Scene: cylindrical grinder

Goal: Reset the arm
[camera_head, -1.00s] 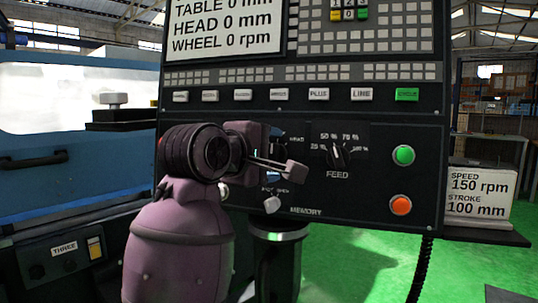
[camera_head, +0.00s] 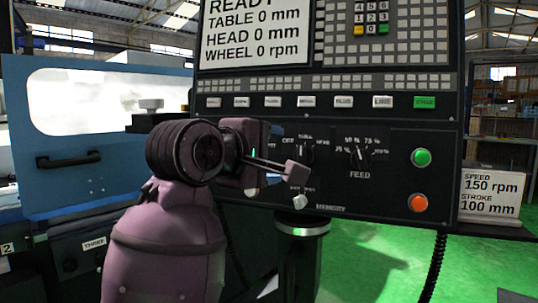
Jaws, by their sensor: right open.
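My right arm, purple, rises from the lower left in the head view. Its right gripper (camera_head: 280,160) is open and empty, in front of the left part of the black control panel (camera_head: 400,235). One finger with a block-like tip points right and partly covers the dials behind it. I cannot tell the exact gap between the fingertip and the panel. My left gripper is not in view.
The panel carries a feed dial (camera_head: 360,154), a small switch (camera_head: 299,202), a green button (camera_head: 422,157) and an orange button (camera_head: 418,203). A screen (camera_head: 255,35) is above. A blue machine door (camera_head: 75,185) is at left, a speed sign (camera_head: 491,193) at right.

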